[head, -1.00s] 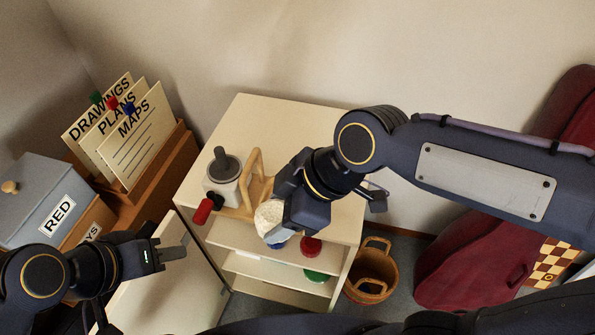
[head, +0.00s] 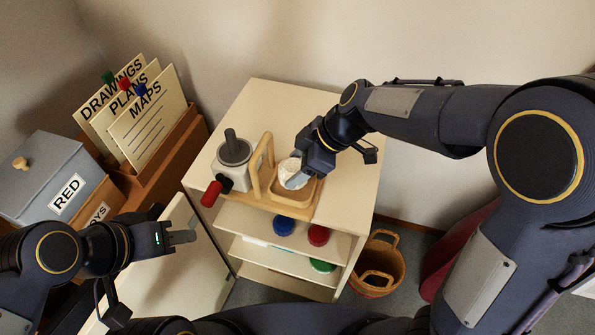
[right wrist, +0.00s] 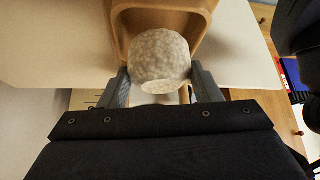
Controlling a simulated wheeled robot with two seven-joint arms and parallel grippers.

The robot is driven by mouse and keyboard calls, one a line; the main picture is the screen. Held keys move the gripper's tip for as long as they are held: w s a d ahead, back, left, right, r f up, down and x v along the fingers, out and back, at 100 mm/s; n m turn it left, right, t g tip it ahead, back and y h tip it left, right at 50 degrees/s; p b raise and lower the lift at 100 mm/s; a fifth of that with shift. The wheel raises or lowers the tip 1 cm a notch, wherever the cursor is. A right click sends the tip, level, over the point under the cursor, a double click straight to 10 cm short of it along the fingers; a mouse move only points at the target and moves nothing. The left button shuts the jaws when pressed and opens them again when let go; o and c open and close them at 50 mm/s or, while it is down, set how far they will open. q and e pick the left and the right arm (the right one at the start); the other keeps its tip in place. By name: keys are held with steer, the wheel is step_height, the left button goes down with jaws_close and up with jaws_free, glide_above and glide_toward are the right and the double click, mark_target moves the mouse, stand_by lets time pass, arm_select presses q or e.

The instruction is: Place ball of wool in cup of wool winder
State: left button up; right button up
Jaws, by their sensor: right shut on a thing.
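The off-white ball of wool (head: 291,171) is held in my right gripper (head: 297,179), whose fingers flank it in the right wrist view (right wrist: 160,58). The ball is over or within the wooden tray (head: 309,207); whether it touches the tray floor I cannot tell. The wool winder (head: 235,172) stands left of the tray, with a pale body, a dark round top with an upright post, and a red crank handle (head: 211,194). The inside of its cup is not clear. My left gripper (head: 186,237) is empty, low at the left; its finger gap is not clear.
The tray's upright handle (head: 263,165) stands between the winder and the ball. They rest on a cream cabinet (head: 342,190) with blue (head: 284,225), red and green lids on shelves below. An open door (head: 170,285) is near my left gripper. A basket (head: 378,262) stands right.

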steer(key=shift+f, duration=1.05)
steer(key=shift+f, duration=0.15)
steer(key=o, duration=1)
